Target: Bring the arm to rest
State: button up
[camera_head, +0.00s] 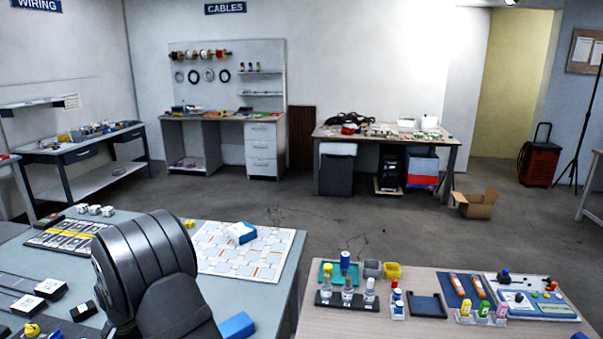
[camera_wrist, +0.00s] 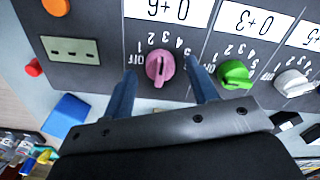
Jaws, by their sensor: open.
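My gripper (camera_wrist: 160,78) is open in the wrist view, with its two blue-grey fingers apart. The fingertips lie to the left and right of a pink knob (camera_wrist: 160,67) in the picture, and nothing is held between them. I cannot tell how far the tips are from the panel face. The knob is on a dark grey panel (camera_wrist: 95,20) with upside-down dial marks. In the head view my dark arm stands over the left table, and my gripper is hidden behind it.
The panel also bears a green knob (camera_wrist: 234,73) and a white knob (camera_wrist: 292,82). A blue block (camera_wrist: 66,116) lies beside it. On the left table is a white grid sheet (camera_head: 265,262). The right table (camera_head: 350,322) holds bottles, tubes and trays. Open floor lies behind both tables.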

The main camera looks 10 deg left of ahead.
jog(key=shift+f, duration=0.55)
jog(key=n, duration=0.4)
jog(key=shift+r, duration=0.1)
jog(key=n, duration=0.8)
jog(key=shift+n, duration=0.4)
jog(key=n, duration=0.4)
